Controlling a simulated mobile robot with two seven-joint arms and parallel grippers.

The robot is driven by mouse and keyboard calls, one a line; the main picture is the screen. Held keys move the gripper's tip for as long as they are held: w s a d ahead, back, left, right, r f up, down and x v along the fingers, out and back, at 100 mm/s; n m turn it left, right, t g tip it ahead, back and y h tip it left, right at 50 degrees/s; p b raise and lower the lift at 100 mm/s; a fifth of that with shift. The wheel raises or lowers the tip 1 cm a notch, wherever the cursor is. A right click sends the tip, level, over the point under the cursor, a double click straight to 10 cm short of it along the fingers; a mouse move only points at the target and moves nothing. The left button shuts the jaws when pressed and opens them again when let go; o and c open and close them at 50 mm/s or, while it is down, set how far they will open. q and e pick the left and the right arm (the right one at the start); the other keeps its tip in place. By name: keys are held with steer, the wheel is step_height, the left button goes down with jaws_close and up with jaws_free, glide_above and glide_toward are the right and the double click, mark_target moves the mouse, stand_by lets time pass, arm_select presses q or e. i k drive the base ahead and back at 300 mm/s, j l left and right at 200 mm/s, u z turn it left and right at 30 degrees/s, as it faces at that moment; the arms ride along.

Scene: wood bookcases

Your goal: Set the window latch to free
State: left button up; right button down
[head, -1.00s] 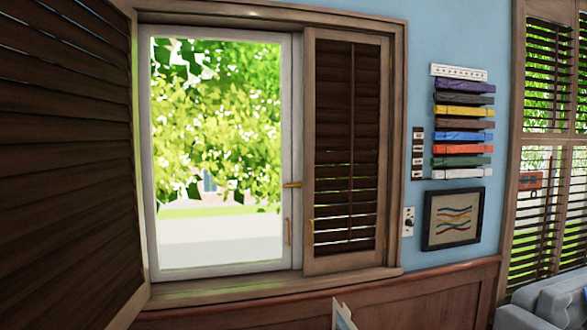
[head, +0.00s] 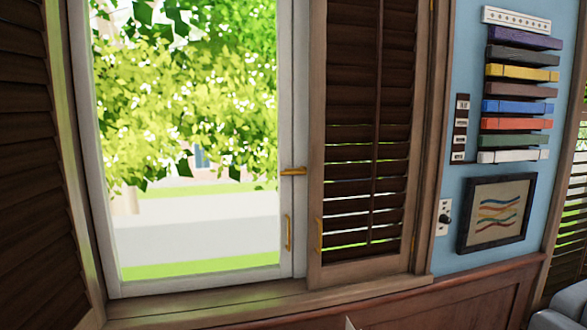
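The window (head: 103,200) has a white frame around clear glass, with trees and a pale path outside. A brass latch (head: 293,171) sits on the right side of the frame and lies roughly horizontal, its right end close to the right shutter. Below it a brass vertical handle (head: 288,232) is on the window frame. Whether the window sash is slightly open I cannot tell. Neither of my grippers is in view.
The left louvred shutter (head: 30,180) is swung open toward me. The right shutter (head: 368,130) covers the window's right part and has its own brass handle (head: 319,236). A wooden sill (head: 240,306) runs below. A framed picture (head: 497,213) and coloured bars (head: 517,106) hang right.

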mark_target(292, 173)
steer(key=i, duration=1.05)
